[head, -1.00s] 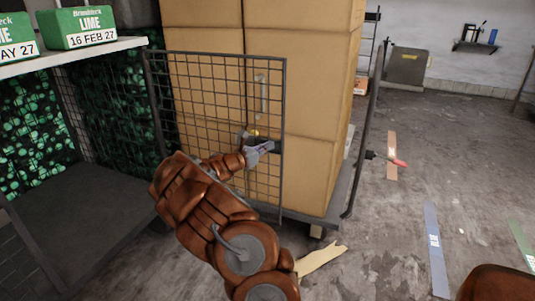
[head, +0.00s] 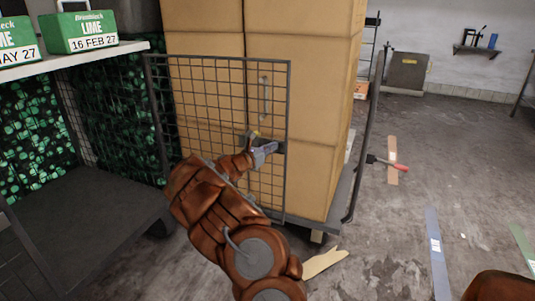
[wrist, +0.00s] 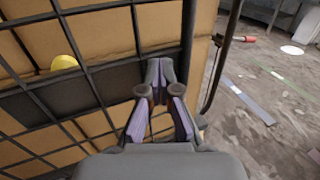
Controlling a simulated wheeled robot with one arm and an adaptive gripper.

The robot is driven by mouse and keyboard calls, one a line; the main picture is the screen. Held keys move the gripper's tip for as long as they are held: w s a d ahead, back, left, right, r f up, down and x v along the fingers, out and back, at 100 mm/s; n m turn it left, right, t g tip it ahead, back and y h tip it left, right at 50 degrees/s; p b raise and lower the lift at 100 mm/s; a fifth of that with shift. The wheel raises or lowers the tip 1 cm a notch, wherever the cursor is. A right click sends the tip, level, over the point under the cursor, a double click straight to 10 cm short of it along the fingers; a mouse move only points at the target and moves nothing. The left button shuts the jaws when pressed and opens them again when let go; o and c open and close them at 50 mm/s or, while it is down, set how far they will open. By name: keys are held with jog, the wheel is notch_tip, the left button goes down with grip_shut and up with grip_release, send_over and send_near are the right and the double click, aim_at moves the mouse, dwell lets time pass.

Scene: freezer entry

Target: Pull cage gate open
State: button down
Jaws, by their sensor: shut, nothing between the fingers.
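The cage gate (head: 286,180) is a dark wire-mesh panel standing in front of tall cardboard boxes. A vertical handle (head: 265,95) shows near its upper right side. A dark plate (wrist: 118,82) and a round yellow part (wrist: 64,63) show at the mesh in the wrist view. My gripper (head: 268,150) is at the gate's right edge, at about mid height, beside the plate. In the wrist view my gripper (wrist: 160,80) has its fingers converging close to the gate's upright edge bar (wrist: 188,40). Nothing is held between them; whether they touch the gate is unclear.
The stack of cardboard boxes (head: 328,90) stands on a wheeled cage base right behind the gate. A shelf (head: 100,54) with green lime boxes (head: 82,30) is at left. A red-tipped lever (head: 398,167) sticks out at right. Open floor (head: 400,240) lies to the right.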

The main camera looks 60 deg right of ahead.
jog(key=s+a+p, duration=0.1)
jog(key=a, duration=1.2)
jog(key=shift+s+a, duration=0.35)
jog(key=shift+a, duration=0.05)
jog(key=s+a+r+m+g+y+p, duration=0.1)
jog(key=s+a+r+m+y+p, duration=0.25)
jog(key=a+r+m+p, duration=0.5)
jog(key=s+a+r+m+g+y+p, duration=0.2)
jog(key=s+a+r+m+p, duration=0.25)
jog(key=r, duration=0.65)
jog(key=s+a+r+t+y+p, duration=0.2)
jog(key=a+y+p, duration=0.2)
jog(key=a, duration=0.9)
jog(key=s+a+r+m+t+y+p, duration=0.1)
jog(key=a+p, duration=0.5)
jog(key=a, duration=0.8)
jog(key=s+a+r+m+t+y+p, duration=0.1)
jog(key=s+a+r+y+p, duration=0.3)
jog(key=a, duration=0.9)
jog(key=t+y, duration=0.1)
jog(key=y, duration=0.2)
jog(key=shift+s+a+r+t+p, duration=0.2)
jog(key=shift+s+a+t+p, duration=0.15)
jog(key=shift+t+p, duration=0.05)
jog(key=shift+a, duration=0.1)
